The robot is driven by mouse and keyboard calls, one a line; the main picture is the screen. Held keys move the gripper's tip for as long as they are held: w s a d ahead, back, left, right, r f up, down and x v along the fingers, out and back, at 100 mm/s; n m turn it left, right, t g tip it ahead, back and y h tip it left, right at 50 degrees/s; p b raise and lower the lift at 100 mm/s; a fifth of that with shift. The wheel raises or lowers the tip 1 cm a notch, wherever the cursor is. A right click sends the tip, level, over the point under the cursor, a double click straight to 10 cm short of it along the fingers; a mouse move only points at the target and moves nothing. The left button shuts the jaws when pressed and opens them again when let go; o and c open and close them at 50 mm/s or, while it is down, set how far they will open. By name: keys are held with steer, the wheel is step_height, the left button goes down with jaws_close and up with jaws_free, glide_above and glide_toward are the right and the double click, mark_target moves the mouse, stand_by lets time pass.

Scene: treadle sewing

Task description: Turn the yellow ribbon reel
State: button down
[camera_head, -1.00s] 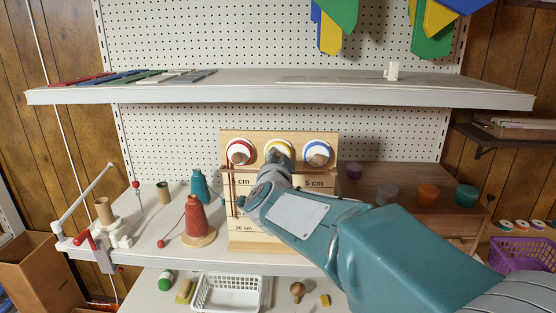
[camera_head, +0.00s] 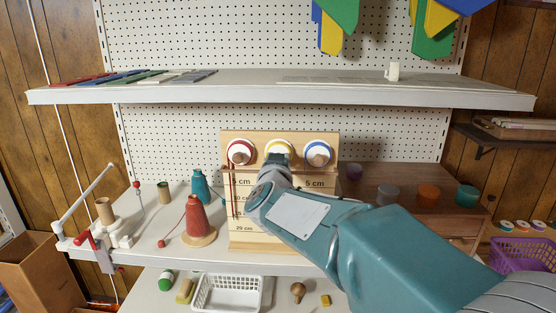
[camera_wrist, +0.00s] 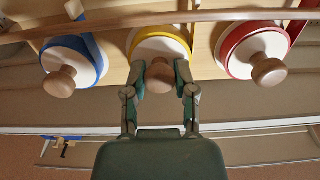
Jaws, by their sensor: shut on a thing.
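The yellow ribbon reel (camera_head: 279,147) is the middle one of three reels on an upright wooden board (camera_head: 258,137). In the wrist view the yellow reel (camera_wrist: 160,38) has a white face and a round wooden knob (camera_wrist: 162,80). My gripper (camera_wrist: 161,76) has a finger on each side of this knob and is shut on it. In the head view my gripper (camera_head: 279,160) covers the knob and the lower part of the reel.
The red reel (camera_head: 240,152) and the blue reel (camera_head: 317,153) stand close on either side, each with a knob. A red cone spool (camera_head: 197,218) and a teal spool (camera_head: 200,186) stand left of the board. A long shelf (camera_head: 290,93) hangs above.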

steer(key=shift+a+f, duration=0.1)
steer(key=shift+f, duration=0.35)
steer(key=c, duration=0.5)
jaws_free()
steer(key=shift+c, duration=0.2)
steer(key=shift+o, duration=0.7)
steer(key=shift+r, duration=0.15)
steer(key=shift+r, duration=0.1)
steer(key=s, duration=1.2)
steer(key=shift+a, duration=0.3)
